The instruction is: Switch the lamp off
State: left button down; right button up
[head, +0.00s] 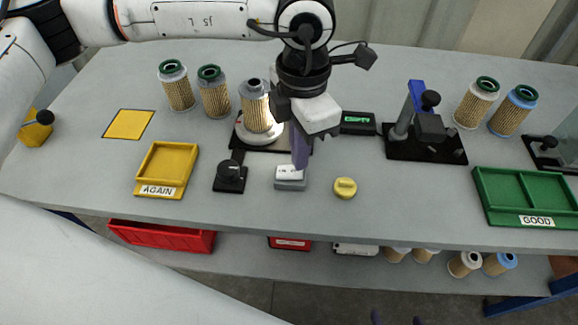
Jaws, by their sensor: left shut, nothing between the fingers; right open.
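The lamp (239,132) is a pale round base on a dark plate left of centre, and a filter cartridge (256,110) stands on it. The base and the cartridge's lower part look brightly lit. In front of it is a grey switch box (290,184) with a white labelled top, lettering too small to read fully. My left gripper (299,166) points down with its purple fingers shut, the tips at the switch box's top. I cannot tell whether they touch it. My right gripper (397,320) shows only as purple fingertips, apart and empty, at the bottom edge.
A black knob (231,176) stands left of the switch box, and a yellow round cap (345,187) right of it. A yellow AGAIN tray (190,176) and a green GOOD tray (535,222) stand farther out. A black clamp stand (440,155) and several cartridges are behind.

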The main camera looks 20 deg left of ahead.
pick_arm(q)
jog(key=shift+f+b, duration=1.05)
jog(key=shift+f, duration=0.05)
dwell(0.3)
jog(key=shift+r, duration=0.1)
notch_tip(320, 180, up, 7)
jog(key=p, duration=0.3)
dwell(0.6)
